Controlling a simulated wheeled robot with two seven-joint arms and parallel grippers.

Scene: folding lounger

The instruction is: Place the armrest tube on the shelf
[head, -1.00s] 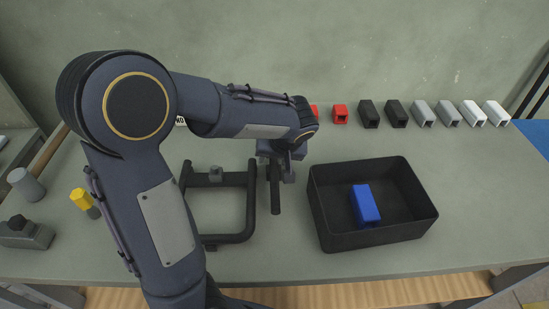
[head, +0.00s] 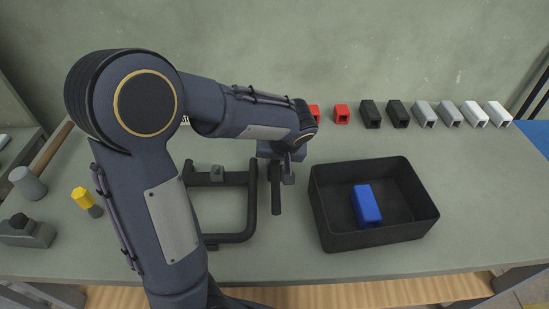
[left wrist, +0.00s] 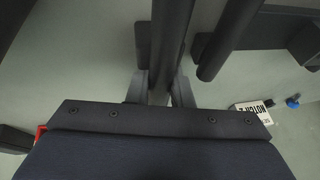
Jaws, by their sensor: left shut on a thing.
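My left gripper (head: 282,176) is shut on a dark armrest tube (head: 276,196), just right of a dark tubular frame (head: 240,237) on the table. In the left wrist view the gripper (left wrist: 160,88) has its fingers on both sides of the tube (left wrist: 170,32). A tube of the frame (left wrist: 230,38) runs close beside it. In the head view the forearm hides part of the frame. I cannot tell whether the held tube touches the table. My right gripper is not in view. I cannot make out a shelf for certain.
A black bin (head: 330,228) with a blue block (head: 366,205) stands right of the tube. A row of red, black, grey and white blocks (head: 424,117) lines the back. A yellow-headed piece (head: 82,197) and a hammer (head: 28,184) lie left. The table's right side (head: 480,190) is clear.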

